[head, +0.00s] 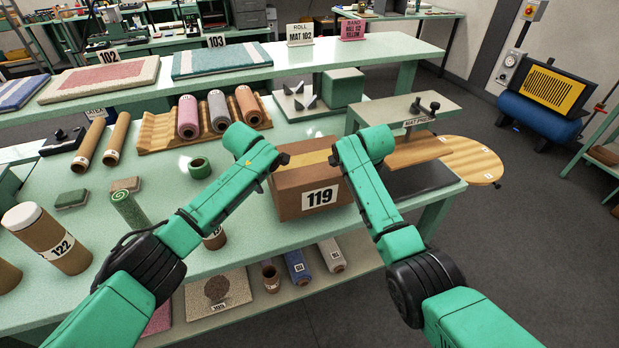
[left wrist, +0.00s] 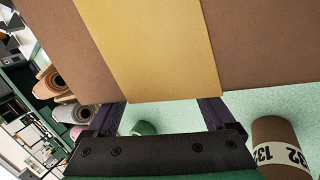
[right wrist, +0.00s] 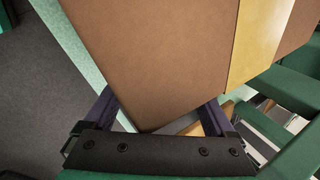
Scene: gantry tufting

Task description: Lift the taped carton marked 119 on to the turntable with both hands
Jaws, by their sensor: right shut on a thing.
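The brown carton (head: 291,200) with yellow tape along its top and a 119 label is near the table's front edge, between my two grippers. I cannot tell whether its base touches the table. My left gripper (head: 283,159) is at its left end; in the left wrist view the jaws are wide apart at the taped face of the carton (left wrist: 245,45). My right gripper (head: 333,159) is at its right end, shut on the carton (right wrist: 150,60). The fingertips are partly hidden. The round wooden turntable (head: 470,160) is at the table's right end.
The mat press (head: 405,108), with a dark base plate, stands between the carton and turntable. A green tape roll (head: 199,168) and carpet rolls on a wooden rack (head: 160,133) lie left and behind. A tube marked 122 (head: 45,238) stands front left. The turntable's top looks clear.

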